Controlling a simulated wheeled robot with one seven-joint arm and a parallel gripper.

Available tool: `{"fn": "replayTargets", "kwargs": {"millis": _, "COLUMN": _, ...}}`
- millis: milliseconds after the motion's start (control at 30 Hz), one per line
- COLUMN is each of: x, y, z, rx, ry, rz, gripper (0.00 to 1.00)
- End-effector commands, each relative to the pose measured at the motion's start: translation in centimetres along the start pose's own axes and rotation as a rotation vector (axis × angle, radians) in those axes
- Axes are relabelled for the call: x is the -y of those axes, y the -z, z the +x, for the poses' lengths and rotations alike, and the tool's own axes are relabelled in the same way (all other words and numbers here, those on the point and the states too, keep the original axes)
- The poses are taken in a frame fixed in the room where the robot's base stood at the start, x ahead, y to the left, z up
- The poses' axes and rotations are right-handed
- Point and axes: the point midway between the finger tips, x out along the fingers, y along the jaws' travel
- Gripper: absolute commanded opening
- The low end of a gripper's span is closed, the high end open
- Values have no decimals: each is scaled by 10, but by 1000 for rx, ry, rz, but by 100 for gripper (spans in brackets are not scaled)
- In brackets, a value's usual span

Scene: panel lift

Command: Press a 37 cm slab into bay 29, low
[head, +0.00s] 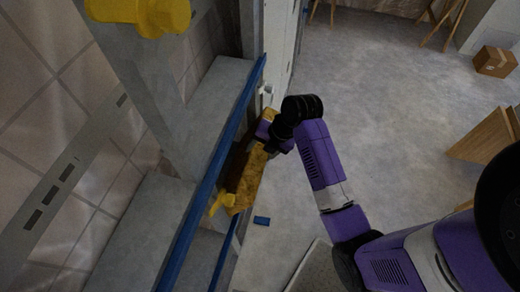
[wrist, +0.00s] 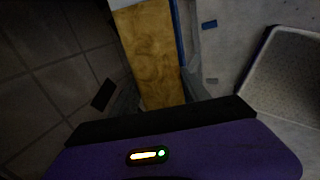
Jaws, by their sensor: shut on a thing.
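A mottled yellow-brown slab (head: 249,180) stands beside the grey wall frame, next to a long blue rail (head: 213,170). My gripper (head: 266,138) is shut on the slab near its upper end in the head view. The slab (wrist: 150,50) runs away from my gripper (wrist: 158,104) in the wrist view, with a blue strip along its right side. The fingertips are mostly hidden. No bay number is readable, and I cannot tell whether the slab touches the frame or how far it is in.
Grey beams (head: 150,225) and a tiled wall (head: 75,75) fill the left. A yellow fitting (head: 222,203) sits at the slab's lower end. A small blue piece (head: 262,220) and a pale mat (head: 312,268) lie on the floor. A cardboard box (head: 495,61) stands far right; the middle floor is clear.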

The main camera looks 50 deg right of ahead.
Motion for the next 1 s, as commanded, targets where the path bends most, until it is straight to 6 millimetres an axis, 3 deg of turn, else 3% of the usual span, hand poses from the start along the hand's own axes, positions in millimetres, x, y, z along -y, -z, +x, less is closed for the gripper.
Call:
{"fn": "replayTargets", "kwargs": {"millis": 167, "x": 4, "y": 1, "z": 4, "rx": -3, "ry": 6, "rz": 2, "gripper": 0}}
{"fn": "replayTargets", "kwargs": {"millis": 200, "x": 3, "y": 1, "z": 3, "rx": -3, "ry": 6, "rz": 2, "gripper": 62}}
{"fn": "replayTargets", "kwargs": {"millis": 300, "x": 3, "y": 1, "z": 3, "rx": -3, "ry": 5, "rz": 2, "gripper": 80}}
{"fn": "replayTargets", "kwargs": {"millis": 667, "x": 2, "y": 0, "z": -1, "rx": -2, "ry": 3, "rz": 1, "gripper": 80}}
{"fn": "replayTargets", "kwargs": {"millis": 1000, "x": 2, "y": 0, "z": -51, "rx": 0, "ry": 1, "rz": 0, "gripper": 80}}
